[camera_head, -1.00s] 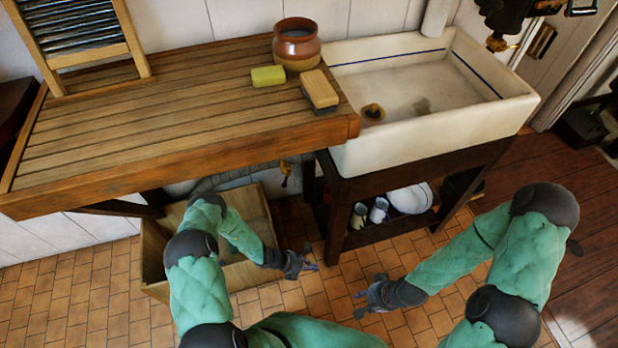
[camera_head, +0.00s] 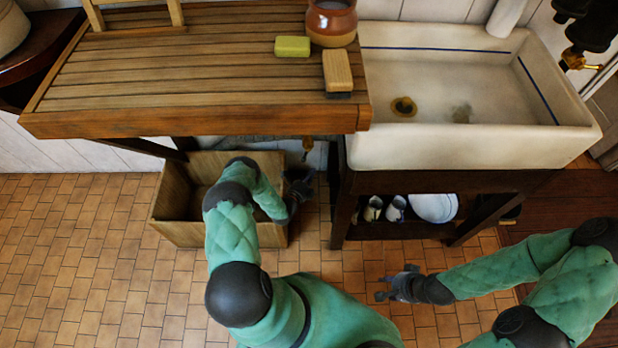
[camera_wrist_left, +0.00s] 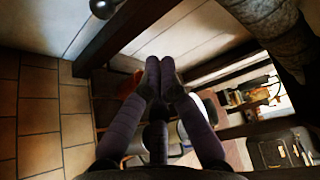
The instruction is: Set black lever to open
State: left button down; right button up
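A small dark round knob (camera_wrist_left: 103,8) shows at the top edge of the left wrist view; it may be the black lever's end, but I cannot tell. In the head view a small brass fitting (camera_head: 307,145) hangs under the front edge of the wooden counter. My left gripper (camera_head: 303,178) is just below this fitting, beside the wooden box. In the left wrist view its two fingers (camera_wrist_left: 160,72) come together at the tips with nothing seen between them. My right gripper (camera_head: 380,288) is low over the tiles, fingers apart and empty.
The tiles between my arms are clear.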

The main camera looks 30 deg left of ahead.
aim_at(306, 154)
pick_arm(q)
jog(key=w+a+b, duration=0.1)
jog(key=w+a, duration=0.1)
jog(key=w+a+b, duration=0.1)
jog(key=w+b, duration=0.1)
jog(key=shift+w+a+r, duration=0.15)
jog(key=shift+w+a, duration=0.1)
jog(key=shift+a, duration=0.15)
pick_arm(e)
notch_tip(306, 154, down, 4)
jog(key=shift+r, duration=0.25)
jog(key=shift+r, duration=0.1)
